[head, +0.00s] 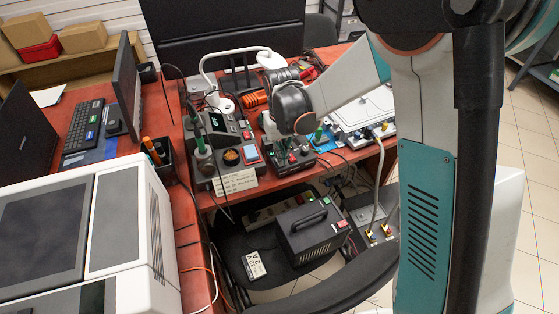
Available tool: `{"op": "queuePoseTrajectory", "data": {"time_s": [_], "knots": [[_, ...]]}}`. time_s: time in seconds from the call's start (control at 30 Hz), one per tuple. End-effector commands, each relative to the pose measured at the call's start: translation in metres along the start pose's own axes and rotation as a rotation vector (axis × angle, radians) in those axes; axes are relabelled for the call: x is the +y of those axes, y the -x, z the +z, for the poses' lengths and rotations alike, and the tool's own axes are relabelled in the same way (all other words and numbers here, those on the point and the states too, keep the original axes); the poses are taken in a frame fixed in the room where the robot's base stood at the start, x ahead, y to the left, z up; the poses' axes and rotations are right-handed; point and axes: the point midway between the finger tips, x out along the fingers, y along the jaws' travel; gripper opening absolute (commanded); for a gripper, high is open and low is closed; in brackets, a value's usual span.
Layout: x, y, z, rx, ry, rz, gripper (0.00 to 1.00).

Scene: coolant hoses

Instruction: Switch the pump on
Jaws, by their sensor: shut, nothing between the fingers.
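A black box (313,232) with a carry handle on top stands on the black chair seat and looks like the pump. A small red part (342,223), possibly its switch, shows on its right side; its position is too small to read. A grey unit with brass-coloured fittings (378,234) stands to its right. A pale hose (379,165) runs down towards the fittings from a white case (361,112) on the bench. My arm reaches in from the upper right, and its dark wrist is over the bench, apart from the black box. I cannot make out my gripper's fingers.
The red-brown bench (227,198) carries a soldering station (222,150), a small black device with red and green parts (288,160) and an orange coil (255,98). A large white machine (100,240) stands at lower left.

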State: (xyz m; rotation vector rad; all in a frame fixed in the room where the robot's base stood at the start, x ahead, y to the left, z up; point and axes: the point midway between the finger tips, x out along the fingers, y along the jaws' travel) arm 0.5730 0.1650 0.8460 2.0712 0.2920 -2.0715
Motion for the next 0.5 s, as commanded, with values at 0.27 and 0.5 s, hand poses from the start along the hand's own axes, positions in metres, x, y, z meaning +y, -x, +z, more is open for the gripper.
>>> {"op": "queuePoseTrajectory", "data": {"time_s": [0.27, 0.5], "knots": [[0.0, -0.0045, 0.0, 0.0, 0.0, 0.0, 0.0], [0.0, -0.0077, 0.0, 0.0, 0.0, 0.0, 0.0]]}}
